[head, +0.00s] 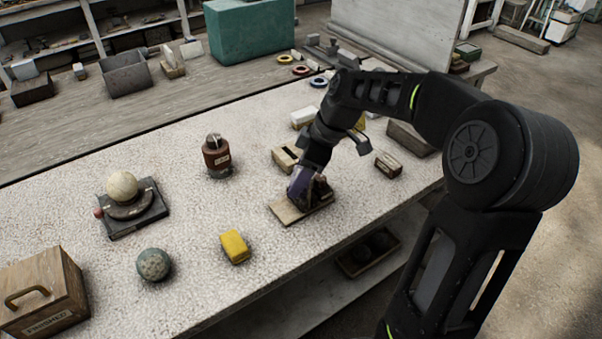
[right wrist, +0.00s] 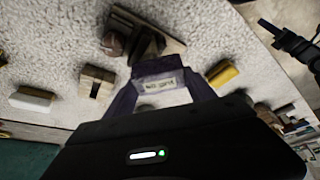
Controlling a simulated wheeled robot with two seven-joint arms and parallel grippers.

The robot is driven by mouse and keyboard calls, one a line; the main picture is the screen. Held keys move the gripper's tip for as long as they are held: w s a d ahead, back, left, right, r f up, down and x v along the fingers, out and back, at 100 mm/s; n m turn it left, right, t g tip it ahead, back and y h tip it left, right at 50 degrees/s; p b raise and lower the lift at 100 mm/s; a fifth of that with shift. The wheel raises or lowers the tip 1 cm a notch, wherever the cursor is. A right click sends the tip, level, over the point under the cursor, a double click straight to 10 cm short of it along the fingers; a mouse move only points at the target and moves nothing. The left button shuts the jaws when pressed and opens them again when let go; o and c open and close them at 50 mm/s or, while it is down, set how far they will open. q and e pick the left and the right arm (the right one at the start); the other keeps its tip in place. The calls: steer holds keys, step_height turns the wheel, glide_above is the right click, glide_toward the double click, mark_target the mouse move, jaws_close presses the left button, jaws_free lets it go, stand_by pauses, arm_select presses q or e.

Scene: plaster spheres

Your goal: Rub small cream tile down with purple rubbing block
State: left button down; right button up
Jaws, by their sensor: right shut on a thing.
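My right gripper (head: 308,180) is shut on the purple rubbing block (head: 298,186), low over the table. The block also shows between its fingers in the right wrist view (right wrist: 158,68), with a pale label. A dark piece with a brownish knob stands at the plate. Contact between block and plate is unclear. A black part, seemingly my left gripper (right wrist: 292,42), shows at the right wrist view's edge, jaws unclear.
A yellow block (head: 234,247), a speckled green ball (head: 153,264) and a cream ball on a dark stand (head: 122,187) lie to the left. A slotted wooden block (head: 287,157) and a small brown box (head: 388,165) are close by. The table's front edge is near.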

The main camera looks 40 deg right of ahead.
stand_by(0.4)
steer(key=shift+w+d, duration=0.65)
steer(key=shift+d, duration=0.05)
steer(key=shift+w+d+p, duration=0.5)
steer(key=shift+w+d, duration=0.25)
steer(key=shift+d, duration=0.05)
steer(key=shift+a, duration=0.1)
steer(key=shift+s+a+b, duration=0.35)
steer(key=shift+s+b, duration=0.05)
steer(key=shift+s+a, duration=0.3)
steer(key=shift+a, duration=0.05)
